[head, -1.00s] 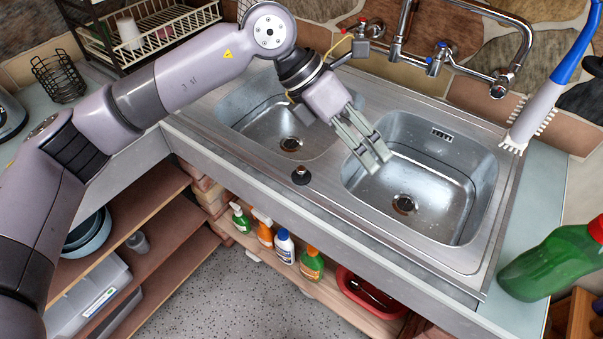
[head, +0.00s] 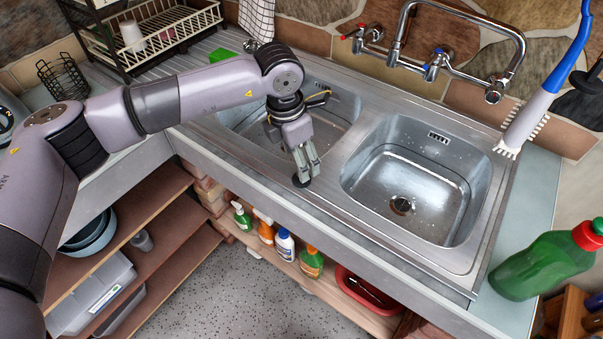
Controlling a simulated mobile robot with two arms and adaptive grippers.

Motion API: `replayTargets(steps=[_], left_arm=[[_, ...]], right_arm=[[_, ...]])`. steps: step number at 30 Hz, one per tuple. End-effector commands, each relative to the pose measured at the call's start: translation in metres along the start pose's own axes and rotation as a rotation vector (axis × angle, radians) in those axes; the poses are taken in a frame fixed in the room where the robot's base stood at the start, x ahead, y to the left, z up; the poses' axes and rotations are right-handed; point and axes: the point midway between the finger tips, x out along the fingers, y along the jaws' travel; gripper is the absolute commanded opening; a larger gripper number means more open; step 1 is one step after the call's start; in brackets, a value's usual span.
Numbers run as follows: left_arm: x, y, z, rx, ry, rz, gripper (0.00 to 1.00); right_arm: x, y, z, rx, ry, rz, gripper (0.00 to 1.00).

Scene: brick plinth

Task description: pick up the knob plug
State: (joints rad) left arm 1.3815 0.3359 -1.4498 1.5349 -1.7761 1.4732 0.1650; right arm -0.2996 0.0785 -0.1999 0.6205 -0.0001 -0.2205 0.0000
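The knob plug (head: 300,182) is a small dark disc on the sink's steel front ledge, in front of the strip between the two basins. My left gripper (head: 309,174) points down at it from above, with its fingertips right at the plug. A gap shows between the two fingers. The fingers hide the knob and part of the disc, so I cannot tell whether they touch it. My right gripper is not in view.
The double sink (head: 345,165) has a wall tap (head: 435,65) behind it. A dish rack (head: 150,30) stands at the back left. Spray bottles (head: 311,262) sit on the shelf below.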

Motion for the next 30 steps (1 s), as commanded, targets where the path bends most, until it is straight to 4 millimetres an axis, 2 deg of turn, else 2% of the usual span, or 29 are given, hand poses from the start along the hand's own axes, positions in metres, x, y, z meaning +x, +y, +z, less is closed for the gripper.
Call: replayTargets(steps=[5,10,15,23,30], left_arm=[[0.010,0.000,-0.001,0.000,0.003,-0.001,0.60],[0.034,-0.001,-0.002,-0.001,0.004,-0.003,0.60],[0.054,0.000,-0.002,0.001,0.001,-0.001,0.60],[0.057,0.000,-0.002,0.001,0.000,0.001,0.60],[0.057,0.000,-0.002,0.001,0.000,0.000,0.44]], right_arm=[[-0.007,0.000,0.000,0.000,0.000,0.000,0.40],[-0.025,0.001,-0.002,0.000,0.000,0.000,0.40],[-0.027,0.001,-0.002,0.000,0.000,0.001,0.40],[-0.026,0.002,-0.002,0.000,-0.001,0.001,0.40],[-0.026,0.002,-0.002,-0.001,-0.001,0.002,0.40]])
